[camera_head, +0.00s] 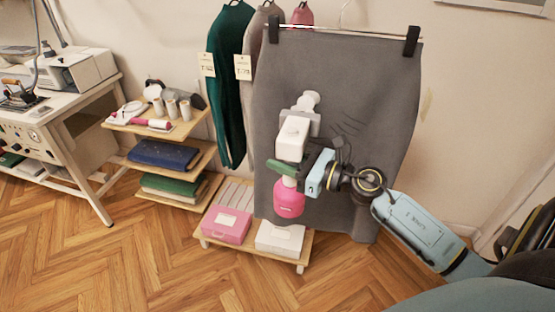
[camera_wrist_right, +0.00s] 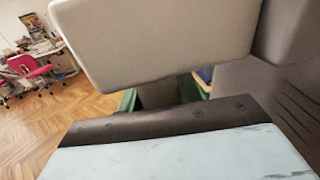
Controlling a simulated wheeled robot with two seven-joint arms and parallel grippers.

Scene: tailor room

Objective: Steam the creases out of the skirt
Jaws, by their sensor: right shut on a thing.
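The grey skirt (camera_head: 375,90) hangs by two black clips from a hanger against the wall. Several dark crease lines (camera_head: 350,124) show on it, right of the steamer head; dark lines also show on grey cloth at the right of the right wrist view (camera_wrist_right: 296,104). My right gripper (camera_head: 297,164) is shut on the handle of the steamer, which has a white body (camera_head: 292,138) and a pink tank (camera_head: 289,200). The steamer is upright in front of the skirt; I cannot tell whether it touches. Its pale body (camera_wrist_right: 160,40) fills the top of the wrist view. My left gripper is not in view.
A low shelf below the skirt holds a pink box (camera_head: 226,225) and a white box (camera_head: 280,238). A tiered shelf (camera_head: 165,135) with spools and folded cloth stands left, beside a white table (camera_head: 75,110). Green and grey garments (camera_head: 228,90) hang left of the skirt. The front floor is clear.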

